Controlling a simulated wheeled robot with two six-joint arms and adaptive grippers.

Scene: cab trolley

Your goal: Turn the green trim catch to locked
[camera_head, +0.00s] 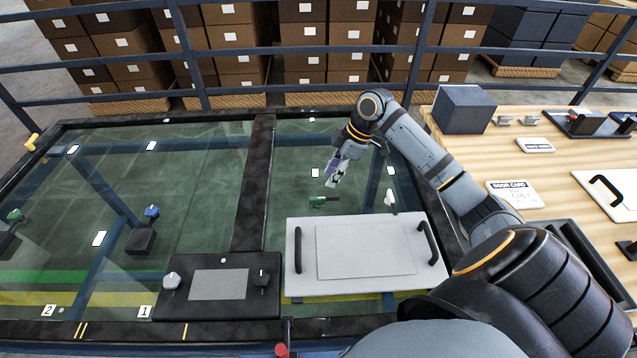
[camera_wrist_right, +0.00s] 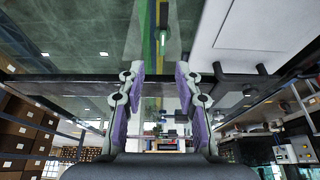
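The green trim catch (camera_head: 322,201) is a small green handle on the glass surface, behind the pale panel. In the head view its length runs roughly left to right. It also shows in the right wrist view (camera_wrist_right: 163,40), beyond the fingertips. My right gripper (camera_head: 331,183) is just behind and above the catch, apart from it. In the right wrist view its two purple-padded fingers (camera_wrist_right: 160,74) are spread with nothing between them, so it is open. I cannot read any locked mark near the catch. My left gripper is not in view.
A pale panel (camera_head: 307,284) with two black handles lies in front of the catch. A white knob (camera_head: 390,199) stands to its right. A black box with knobs (camera_head: 178,306) sits front left. A wooden bench (camera_head: 470,150) is at right; blue rails (camera_head: 300,59) run behind.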

